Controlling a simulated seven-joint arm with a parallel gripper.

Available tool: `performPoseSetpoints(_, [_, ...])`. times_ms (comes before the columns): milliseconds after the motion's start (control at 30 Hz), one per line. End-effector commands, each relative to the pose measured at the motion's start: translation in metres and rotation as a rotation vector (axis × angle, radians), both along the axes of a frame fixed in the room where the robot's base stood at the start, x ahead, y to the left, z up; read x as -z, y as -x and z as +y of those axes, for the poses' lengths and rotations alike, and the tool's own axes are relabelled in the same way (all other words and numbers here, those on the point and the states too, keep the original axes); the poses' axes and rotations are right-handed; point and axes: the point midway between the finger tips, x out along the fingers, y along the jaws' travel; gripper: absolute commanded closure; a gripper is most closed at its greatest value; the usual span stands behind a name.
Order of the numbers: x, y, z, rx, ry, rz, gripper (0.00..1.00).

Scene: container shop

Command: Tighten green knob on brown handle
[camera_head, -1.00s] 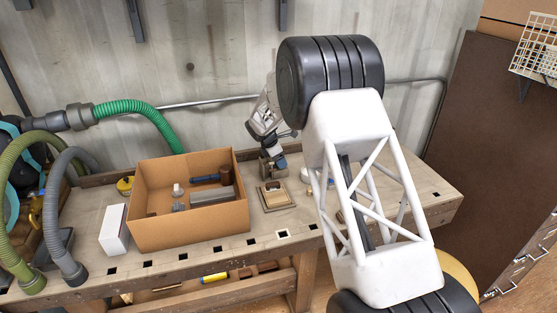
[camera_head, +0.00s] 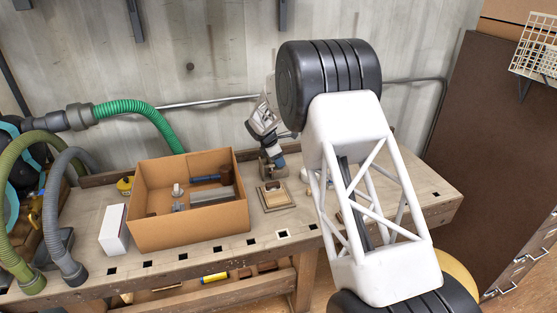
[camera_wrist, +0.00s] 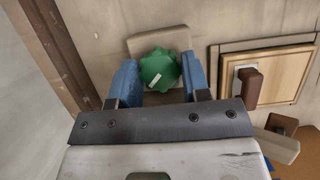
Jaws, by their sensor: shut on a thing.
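The green knob (camera_wrist: 151,68), with a scalloped edge and a white mark on top, sits on a beige block (camera_wrist: 172,38) in the wrist view. My gripper (camera_wrist: 159,76) has its blue fingers on either side of the knob and is shut on it. The brown handle (camera_wrist: 252,88) stands on a light wooden framed plate (camera_wrist: 285,78) to the right of the knob. In the head view, my gripper (camera_head: 270,164) is low over the workbench behind the plate (camera_head: 275,206); the knob is hidden there.
A cardboard box (camera_head: 190,230) holding tools stands left of the plate on the workbench (camera_head: 160,261). A white box (camera_head: 113,229) stands beside it. A wooden wall rises close behind. My arm covers the bench's right part. Some bare bench top lies in front of the plate.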

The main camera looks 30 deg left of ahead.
Motion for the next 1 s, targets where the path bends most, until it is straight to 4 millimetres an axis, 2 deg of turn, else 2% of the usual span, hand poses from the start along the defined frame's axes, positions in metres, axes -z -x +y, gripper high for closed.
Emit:
performPoseSetpoints(300, [-0.0005,-0.0007,0.0010,0.247,0.001,-0.001,0.80])
performPoseSetpoints(700, [-0.0004,-0.0003,0.0013,0.293,0.001,-0.001,0.81])
performPoseSetpoints(733, [-0.0004,-0.0003,0.0013,0.292,0.001,0.000,0.55])
performPoseSetpoints(900, [-0.0003,-0.0004,0.0012,0.292,0.001,0.000,0.31])
performPoseSetpoints(1000, [0.0000,-0.0003,0.0012,0.292,0.001,0.000,0.31])
